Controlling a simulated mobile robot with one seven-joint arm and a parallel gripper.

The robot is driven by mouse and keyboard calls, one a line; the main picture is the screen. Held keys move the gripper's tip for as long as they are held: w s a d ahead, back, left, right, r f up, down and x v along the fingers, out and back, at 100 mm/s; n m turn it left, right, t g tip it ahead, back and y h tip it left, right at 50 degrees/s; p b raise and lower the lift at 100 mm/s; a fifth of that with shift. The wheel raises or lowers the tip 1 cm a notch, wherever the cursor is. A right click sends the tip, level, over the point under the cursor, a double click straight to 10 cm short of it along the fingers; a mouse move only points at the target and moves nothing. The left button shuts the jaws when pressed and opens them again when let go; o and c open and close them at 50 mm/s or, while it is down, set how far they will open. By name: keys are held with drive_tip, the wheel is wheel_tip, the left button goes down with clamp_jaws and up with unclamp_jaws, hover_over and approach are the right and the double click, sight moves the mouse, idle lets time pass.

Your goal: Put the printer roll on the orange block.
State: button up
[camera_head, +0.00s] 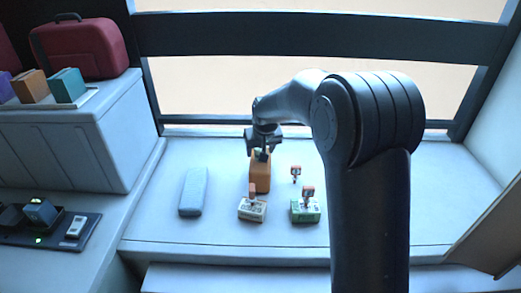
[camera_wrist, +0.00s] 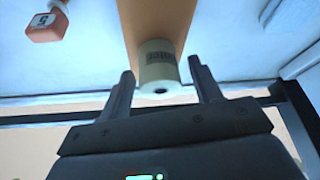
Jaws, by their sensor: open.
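My gripper (camera_wrist: 164,85) is open, with one finger on each side of the roll and visible gaps. In the head view the roll is mostly hidden by the gripper.
A blue-grey pad (camera_head: 193,191) lies left of the block. A white box (camera_head: 252,211), a green box (camera_head: 305,213) and a small red-and-white item (camera_head: 296,172) stand near it. A red case (camera_head: 80,48) is on the left cabinet. The window frame is close behind.

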drive_tip(key=v, duration=1.2)
drive_tip(key=s+d+m, duration=0.1)
drive_tip(key=s+d, duration=0.4)
drive_tip(key=s, duration=0.6)
drive_tip(key=s+d+r+m+t, duration=0.1)
drive_tip(key=s+d, duration=0.4)
drive_tip(key=s, duration=0.6)
drive_tip(key=s+d+m+h, duration=0.1)
drive_tip(key=s+d, duration=0.4)
drive_tip(key=s, duration=0.6)
drive_tip(key=shift+s+d+r, duration=0.3)
drive_tip(key=shift+s+d, duration=0.1)
